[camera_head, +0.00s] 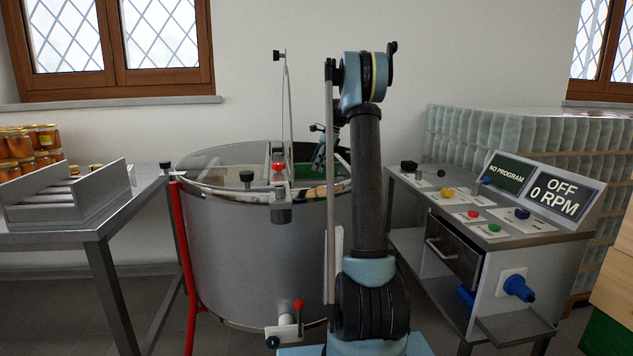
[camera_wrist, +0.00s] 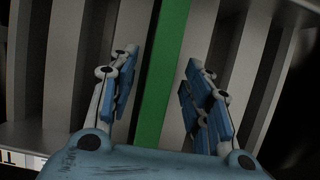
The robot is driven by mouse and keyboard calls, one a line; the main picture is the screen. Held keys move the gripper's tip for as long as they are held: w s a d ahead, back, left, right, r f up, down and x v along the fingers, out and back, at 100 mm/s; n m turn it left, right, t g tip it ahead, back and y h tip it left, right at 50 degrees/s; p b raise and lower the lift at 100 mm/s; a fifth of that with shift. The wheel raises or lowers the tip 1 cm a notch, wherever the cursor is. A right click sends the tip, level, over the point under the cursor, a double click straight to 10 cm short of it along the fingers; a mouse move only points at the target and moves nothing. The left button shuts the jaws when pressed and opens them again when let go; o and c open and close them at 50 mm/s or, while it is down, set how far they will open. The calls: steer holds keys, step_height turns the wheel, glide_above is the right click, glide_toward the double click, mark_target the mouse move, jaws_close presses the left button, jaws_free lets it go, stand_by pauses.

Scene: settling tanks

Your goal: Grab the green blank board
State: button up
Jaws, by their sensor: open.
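The green blank board (camera_wrist: 168,60) shows in the wrist view as a narrow upright strip among several grey boards or slats. My gripper (camera_wrist: 160,72) is open, with one blue finger on each side of the strip and visible gaps to both. I cannot tell how deep the fingertips reach along it. In the head view, my gripper (camera_head: 319,160) is over the right part of the large steel tank (camera_head: 255,250). A green patch (camera_head: 303,171) shows inside the tank beside the gripper, partly hidden by the tank's fittings and my arm.
A rod and bar with a red knob (camera_head: 278,167) cross the tank top left of my gripper. A control console (camera_head: 500,225) reading OFF, 0 RPM stands right. A metal table (camera_head: 90,222) with a rack (camera_head: 70,190) and honey jars (camera_head: 25,145) stands left.

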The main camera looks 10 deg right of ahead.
steer(key=shift+x, duration=0.9)
jaws_close()
steer(key=shift+r, duration=0.1)
